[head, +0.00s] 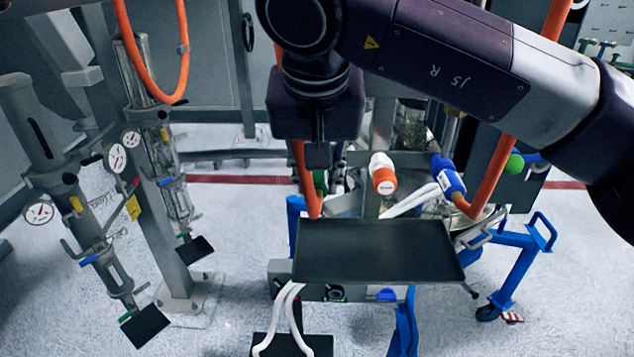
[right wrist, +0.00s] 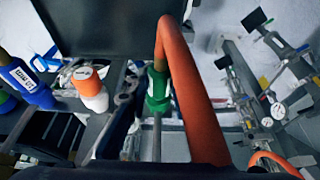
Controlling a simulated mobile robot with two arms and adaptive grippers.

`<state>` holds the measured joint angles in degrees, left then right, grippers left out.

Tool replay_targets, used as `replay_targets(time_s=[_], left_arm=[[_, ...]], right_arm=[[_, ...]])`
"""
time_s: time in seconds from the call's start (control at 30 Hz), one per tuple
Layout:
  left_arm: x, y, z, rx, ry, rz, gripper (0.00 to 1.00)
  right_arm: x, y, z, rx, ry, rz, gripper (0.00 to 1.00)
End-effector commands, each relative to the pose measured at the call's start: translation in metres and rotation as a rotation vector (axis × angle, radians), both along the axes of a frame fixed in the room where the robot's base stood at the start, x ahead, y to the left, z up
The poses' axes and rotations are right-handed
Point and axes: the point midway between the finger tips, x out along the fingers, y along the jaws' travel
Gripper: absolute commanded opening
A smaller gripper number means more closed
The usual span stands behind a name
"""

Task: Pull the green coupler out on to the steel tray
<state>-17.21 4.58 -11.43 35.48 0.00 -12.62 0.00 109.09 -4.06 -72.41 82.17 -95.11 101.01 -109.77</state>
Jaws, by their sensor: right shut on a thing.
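The green coupler (head: 320,181) sits on the end of an orange hose, behind the steel tray's left back corner. It also shows in the right wrist view (right wrist: 158,90), upright beside the thick orange hose. My right gripper (head: 318,156) reaches down from above and is shut on the green coupler; its fingertips are partly hidden. The steel tray (head: 375,250) is dark, flat and bare in front of the coupler. It also shows at the top of the right wrist view (right wrist: 95,25). My left gripper is out of view.
An orange-and-white coupler (head: 383,174) and a blue coupler (head: 447,178) with its own orange hose stand right of the green one. Gauged metal columns (head: 45,170) stand at left. Open floor lies between.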

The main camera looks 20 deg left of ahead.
Motion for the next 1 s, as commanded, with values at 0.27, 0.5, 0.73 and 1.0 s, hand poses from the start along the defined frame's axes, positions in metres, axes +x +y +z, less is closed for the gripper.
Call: replay_targets(time_s=[0.27,0.5,0.73,1.0], left_arm=[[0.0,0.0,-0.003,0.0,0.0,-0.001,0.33],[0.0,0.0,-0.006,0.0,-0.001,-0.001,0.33],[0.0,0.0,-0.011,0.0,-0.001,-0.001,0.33],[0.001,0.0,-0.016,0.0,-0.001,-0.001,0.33]], right_arm=[[-0.006,-0.001,0.0,0.0,0.002,0.001,0.0],[-0.011,-0.003,0.0,0.0,0.0,0.002,0.0],[-0.022,-0.006,-0.001,0.0,0.0,0.002,0.0],[-0.035,-0.01,0.0,0.0,-0.001,0.002,0.0]])
